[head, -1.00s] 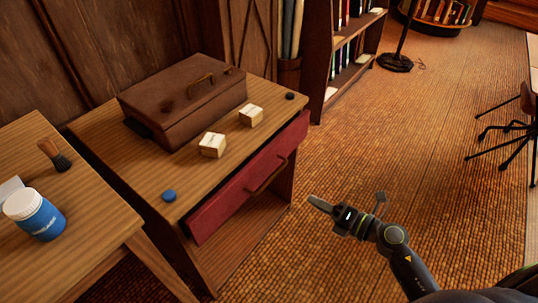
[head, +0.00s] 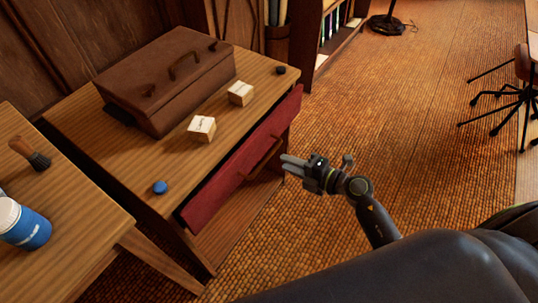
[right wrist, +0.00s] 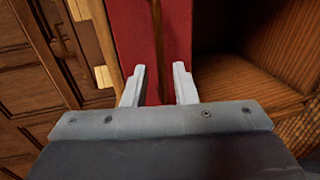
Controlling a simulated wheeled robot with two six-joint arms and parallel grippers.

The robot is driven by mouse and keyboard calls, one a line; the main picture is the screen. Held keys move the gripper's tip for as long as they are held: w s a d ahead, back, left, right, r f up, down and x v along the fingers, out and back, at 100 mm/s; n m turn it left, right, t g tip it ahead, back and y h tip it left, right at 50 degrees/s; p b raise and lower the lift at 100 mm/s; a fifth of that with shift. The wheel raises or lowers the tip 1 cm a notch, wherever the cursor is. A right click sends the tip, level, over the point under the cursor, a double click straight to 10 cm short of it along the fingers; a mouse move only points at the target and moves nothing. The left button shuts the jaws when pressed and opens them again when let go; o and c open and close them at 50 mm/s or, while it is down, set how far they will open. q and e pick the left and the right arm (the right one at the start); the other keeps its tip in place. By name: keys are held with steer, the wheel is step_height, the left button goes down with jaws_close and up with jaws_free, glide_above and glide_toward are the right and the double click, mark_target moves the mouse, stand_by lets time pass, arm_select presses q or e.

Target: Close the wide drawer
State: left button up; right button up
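The wide drawer has a red front (head: 222,190) and stands a little out from the wooden cabinet, with a dark gap behind its upper edge. Its brown bar handle (head: 262,158) runs along the front. My right gripper (head: 284,164) is in front of the drawer, near the handle's right end. In the right wrist view the gripper (right wrist: 158,86) is open, and the handle (right wrist: 156,40) lines up between its fingers against the red front (right wrist: 132,35). I cannot tell whether the fingers touch it. My left gripper is not in view.
A brown case (head: 170,85), two small pale boxes (head: 201,129), a blue disc (head: 160,187) and a dark disc (head: 280,71) are on the cabinet top (head: 120,165). A second table (head: 75,215) stands at left. The floor (head: 400,120) at right is clear up to a chair (head: 520,92).

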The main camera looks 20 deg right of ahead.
mark_target(269, 155)
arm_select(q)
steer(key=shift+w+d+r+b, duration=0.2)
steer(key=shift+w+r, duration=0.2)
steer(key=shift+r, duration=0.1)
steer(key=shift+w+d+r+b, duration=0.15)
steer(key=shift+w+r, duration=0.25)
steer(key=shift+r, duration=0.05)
arm_select(e)
steer(key=x, duration=0.7)
steer(key=shift+w+a, duration=0.1)
steer(key=shift+w, duration=0.05)
jaws_close()
